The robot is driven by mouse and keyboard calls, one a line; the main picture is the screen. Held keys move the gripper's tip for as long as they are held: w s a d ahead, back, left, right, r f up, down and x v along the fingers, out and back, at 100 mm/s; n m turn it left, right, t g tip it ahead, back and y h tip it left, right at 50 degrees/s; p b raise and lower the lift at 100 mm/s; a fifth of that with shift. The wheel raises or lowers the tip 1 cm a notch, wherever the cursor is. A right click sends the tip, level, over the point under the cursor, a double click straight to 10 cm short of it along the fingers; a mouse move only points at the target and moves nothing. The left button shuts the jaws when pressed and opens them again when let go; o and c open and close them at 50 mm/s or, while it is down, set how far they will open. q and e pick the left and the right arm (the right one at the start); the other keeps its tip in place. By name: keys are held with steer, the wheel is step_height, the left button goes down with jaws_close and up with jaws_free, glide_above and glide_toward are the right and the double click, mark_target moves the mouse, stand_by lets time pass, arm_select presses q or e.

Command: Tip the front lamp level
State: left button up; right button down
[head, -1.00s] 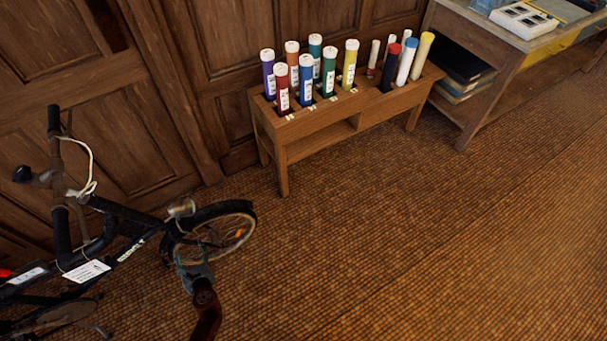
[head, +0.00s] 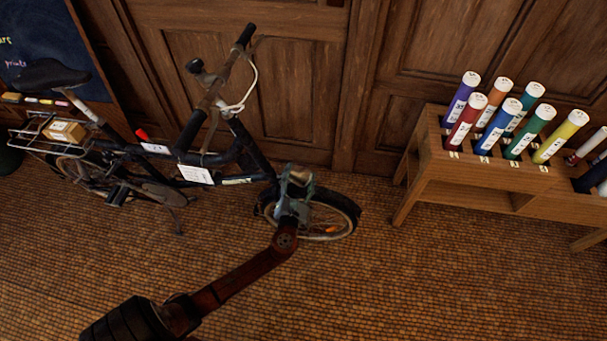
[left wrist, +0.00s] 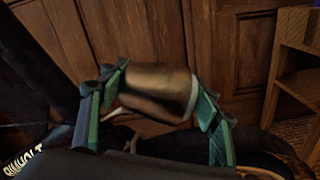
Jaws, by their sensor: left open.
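The front lamp (head: 299,173) is a small metallic lamp at the front of a dark bicycle (head: 232,158), above its front wheel. In the left wrist view the lamp (left wrist: 150,90) is a brownish barrel with a pale rim at its right end. My left gripper (head: 293,193) is open at the lamp. Its green fingers stand on either side of the lamp in the left wrist view. I cannot tell whether either finger touches it. The gripper partly hides the lamp's lower part and mount. The lamp's exact tilt is hard to judge. My right gripper is not in view.
A wooden rack (head: 430,180) with several coloured tubes stands at the right. Wood-panelled doors (head: 290,90) rise close behind the bicycle. A chalkboard (head: 40,50) is at the far left. A small box (head: 65,131) sits on the rear carrier. The tiled floor in front is clear.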

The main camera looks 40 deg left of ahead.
arm_select(q)
steer(key=shift+w+a, duration=0.2)
steer(key=shift+c, duration=0.5)
jaws_close()
steer(key=shift+d, duration=0.15)
